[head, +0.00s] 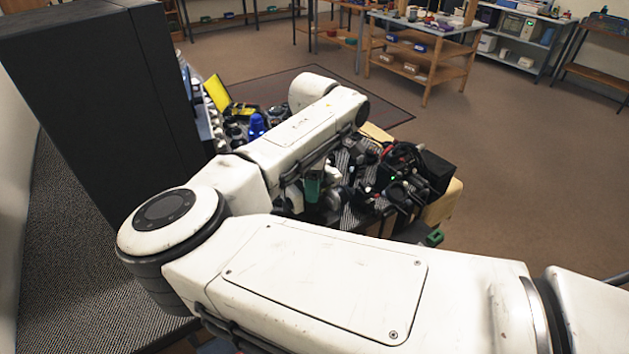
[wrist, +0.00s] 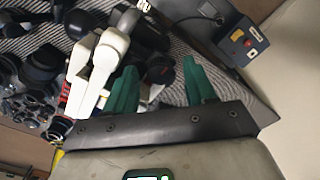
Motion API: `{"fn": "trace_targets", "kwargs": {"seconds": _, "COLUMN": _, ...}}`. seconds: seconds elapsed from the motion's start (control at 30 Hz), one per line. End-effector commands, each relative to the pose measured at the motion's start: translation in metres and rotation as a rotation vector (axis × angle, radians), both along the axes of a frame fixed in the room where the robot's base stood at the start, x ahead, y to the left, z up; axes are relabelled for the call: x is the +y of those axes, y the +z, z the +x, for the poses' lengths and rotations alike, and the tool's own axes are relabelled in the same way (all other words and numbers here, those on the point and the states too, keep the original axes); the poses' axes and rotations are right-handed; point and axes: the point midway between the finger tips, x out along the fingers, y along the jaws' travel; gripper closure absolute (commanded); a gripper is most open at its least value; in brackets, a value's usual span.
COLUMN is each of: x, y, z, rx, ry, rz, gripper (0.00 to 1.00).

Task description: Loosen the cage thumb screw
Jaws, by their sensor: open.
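In the wrist view my gripper (wrist: 160,68) has its two green fingers spread apart, with nothing clearly held between them. A small dark rounded part (wrist: 160,72) shows in the gap between the fingers. I cannot tell whether it is the cage thumb screw, or whether the fingers touch it. White jointed parts (wrist: 104,62) lie just left of the left finger. In the head view my white arm covers much of the work area, and I cannot make out the thumb screw there.
A grey striped mat (wrist: 190,14) lies under the parts. Black knobs and lens parts (wrist: 38,70) crowd the left. A dark box with a red button (wrist: 240,38) stands at the right. In the head view a black cabinet (head: 95,80) stands left; the brown floor (head: 520,150) is clear at right.

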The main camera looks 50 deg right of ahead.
Motion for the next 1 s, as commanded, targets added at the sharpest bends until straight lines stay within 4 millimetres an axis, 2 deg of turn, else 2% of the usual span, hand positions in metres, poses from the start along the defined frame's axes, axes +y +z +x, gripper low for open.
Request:
{"fn": "trace_targets", "kwargs": {"seconds": 0.07, "x": 0.0, "y": 0.0001, "z": 0.0, "rx": 0.0, "ry": 0.0, "rz": 0.0, "gripper": 0.46}}
{"fn": "trace_targets", "kwargs": {"seconds": 0.63, "x": -0.0001, "y": 0.0005, "z": 0.0, "rx": 0.0, "ry": 0.0, "rz": 0.0, "gripper": 1.0}}
{"fn": "trace_targets", "kwargs": {"seconds": 1.0, "x": 0.0, "y": -0.0017, "z": 0.0004, "rx": -0.002, "ry": 0.062, "rz": 0.0, "gripper": 1.0}}
